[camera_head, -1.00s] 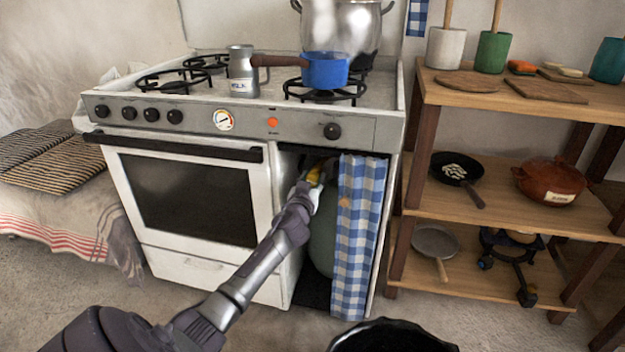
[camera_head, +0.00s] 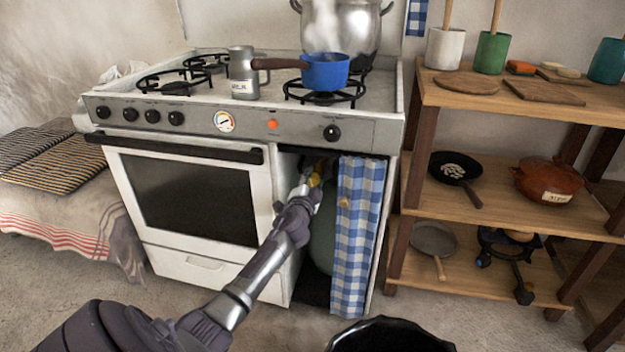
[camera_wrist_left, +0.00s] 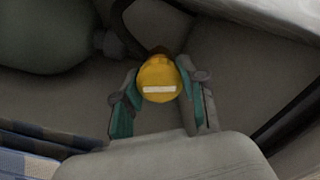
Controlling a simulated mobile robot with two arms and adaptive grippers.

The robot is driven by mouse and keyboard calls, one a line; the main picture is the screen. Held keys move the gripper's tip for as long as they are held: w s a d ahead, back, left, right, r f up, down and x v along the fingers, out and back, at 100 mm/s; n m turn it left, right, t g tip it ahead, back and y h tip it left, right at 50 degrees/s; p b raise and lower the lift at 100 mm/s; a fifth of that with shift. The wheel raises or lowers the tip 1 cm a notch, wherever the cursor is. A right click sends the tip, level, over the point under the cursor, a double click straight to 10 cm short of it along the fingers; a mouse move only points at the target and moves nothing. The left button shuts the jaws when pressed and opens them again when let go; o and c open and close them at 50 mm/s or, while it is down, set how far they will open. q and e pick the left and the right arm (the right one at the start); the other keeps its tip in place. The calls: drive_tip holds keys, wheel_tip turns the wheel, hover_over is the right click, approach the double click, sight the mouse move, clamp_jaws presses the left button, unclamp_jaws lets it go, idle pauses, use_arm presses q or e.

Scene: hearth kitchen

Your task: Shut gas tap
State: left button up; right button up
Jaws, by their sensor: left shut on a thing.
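The gas tap (camera_wrist_left: 158,80) is a round yellow knob with a white bar mark across its face. In the left wrist view the bar lies level, and the knob sits between the two green-padded fingers of my left gripper (camera_wrist_left: 157,92). The gripper is shut on the knob. In the head view my left gripper (camera_head: 311,180) reaches into the open compartment at the stove's right, and a little yellow shows beside it. A grey-green gas cylinder (camera_head: 322,240) stands inside, partly hidden by the curtain. My right gripper is not in view.
A blue checked curtain (camera_head: 357,235) hangs at the compartment's right side. On the white stove (camera_head: 230,107) stand a steaming blue pan (camera_head: 325,72), a metal mug (camera_head: 242,75) and a large pot (camera_head: 345,30). A wooden shelf (camera_head: 500,195) is at right; a black container (camera_head: 390,338) is at the bottom.

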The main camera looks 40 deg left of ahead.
use_arm(q)
drive_tip(key=m, duration=0.4)
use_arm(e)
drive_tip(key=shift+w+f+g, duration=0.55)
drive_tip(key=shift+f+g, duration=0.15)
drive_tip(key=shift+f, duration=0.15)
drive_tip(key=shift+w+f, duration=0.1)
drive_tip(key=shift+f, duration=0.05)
use_arm(q)
drive_tip(key=o, duration=1.1)
drive_tip(key=shift+o, duration=0.2)
drive_tip(key=v, duration=1.2)
